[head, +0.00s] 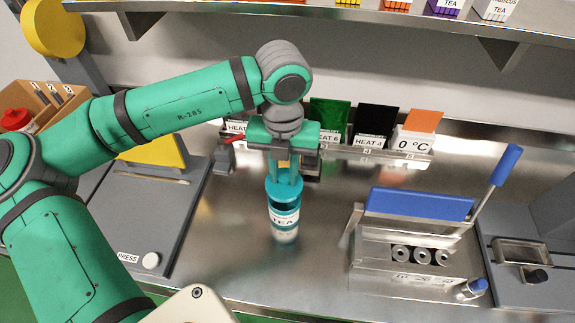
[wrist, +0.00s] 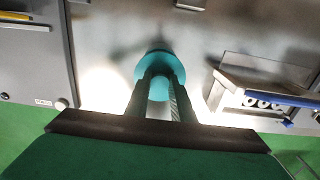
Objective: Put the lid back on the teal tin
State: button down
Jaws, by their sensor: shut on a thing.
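The teal tin (head: 285,218), with a white TEA label, stands upright on the steel counter in the middle of the head view. A teal lid (head: 284,189) is at the top of the tin, directly below my gripper (head: 285,177). My gripper points straight down and is shut on the lid. In the wrist view the round teal lid (wrist: 152,62) shows around and between the fingers of my gripper (wrist: 160,84). I cannot tell whether the lid touches the tin's rim or is slightly above it. The lid hides the tin's opening.
A press plate (head: 165,225) with a PRESS button (head: 151,260) is on the left. A steel device with a blue handle (head: 420,204) stands on the right. Behind is a rail with HEAT cards (head: 372,125) and a 0 °C card.

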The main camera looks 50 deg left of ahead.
aim_at(284, 187)
jog(key=shift+f, duration=2.6)
jog(key=shift+w, duration=0.1)
jog(key=shift+f, duration=0.2)
dwell(0.3)
dwell(0.4)
jog(key=c, duration=1)
grip_release()
